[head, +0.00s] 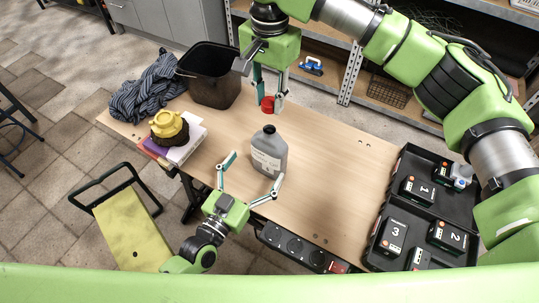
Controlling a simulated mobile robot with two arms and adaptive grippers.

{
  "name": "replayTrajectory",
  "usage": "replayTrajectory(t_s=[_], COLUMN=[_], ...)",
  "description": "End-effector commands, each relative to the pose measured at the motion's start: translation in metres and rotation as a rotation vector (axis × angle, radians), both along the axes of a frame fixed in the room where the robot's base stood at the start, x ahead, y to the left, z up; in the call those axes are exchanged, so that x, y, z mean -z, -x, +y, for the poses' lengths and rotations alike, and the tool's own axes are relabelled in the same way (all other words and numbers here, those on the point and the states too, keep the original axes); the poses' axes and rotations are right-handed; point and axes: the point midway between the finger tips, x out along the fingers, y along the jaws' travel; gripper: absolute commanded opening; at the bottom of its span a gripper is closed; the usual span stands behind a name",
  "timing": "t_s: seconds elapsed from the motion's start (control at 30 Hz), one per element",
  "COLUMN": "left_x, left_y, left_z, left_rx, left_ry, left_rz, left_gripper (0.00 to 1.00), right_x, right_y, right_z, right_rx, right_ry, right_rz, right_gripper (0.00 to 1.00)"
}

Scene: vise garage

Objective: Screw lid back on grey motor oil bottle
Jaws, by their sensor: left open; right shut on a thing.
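The grey motor oil bottle (268,152) stands upright on the wooden table, with a dark opening at its top and no lid on it. A red lid (267,104) is between the fingers of my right gripper (268,101), which is shut on it. This gripper points down and is above and behind the bottle in the picture, apart from it. My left gripper (250,180) is open, with its fingers spread to either side of the bottle's lower part. I cannot tell whether the fingers touch the bottle.
A black bin (210,88) and a striped cloth (146,88) are at the back left. A yellow item (169,124) sits on books (186,146). A black tray (408,160) with numbered battery boxes is at right. The table (335,150) between bottle and tray is clear.

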Motion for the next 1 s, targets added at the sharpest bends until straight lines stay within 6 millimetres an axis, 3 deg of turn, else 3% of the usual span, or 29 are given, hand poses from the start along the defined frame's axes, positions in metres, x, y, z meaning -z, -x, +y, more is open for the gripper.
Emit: replayTrajectory(t_s=[0.2,0.4,0.87,1.0], left_x=[-0.001,0.000,0.000,0.000], left_y=[-0.039,-0.063,-0.072,-0.072], left_z=[-0.021,-0.034,-0.039,-0.039], left_rx=[-0.001,-0.001,0.000,0.000], left_ry=[0.000,0.001,0.000,0.000], left_rz=[-0.001,0.000,0.001,0.001], left_gripper=[0.92,0.92,0.92,0.60], right_x=[0.000,0.000,0.000,0.000], right_y=[0.000,0.000,0.000,0.000], right_z=[0.000,0.000,0.000,0.000], right_rx=[0.000,0.000,0.000,0.000], right_ry=[0.000,0.000,0.000,0.000], right_rz=[0.000,0.000,0.000,0.000], right_gripper=[0.20,0.20,0.20,0.20])
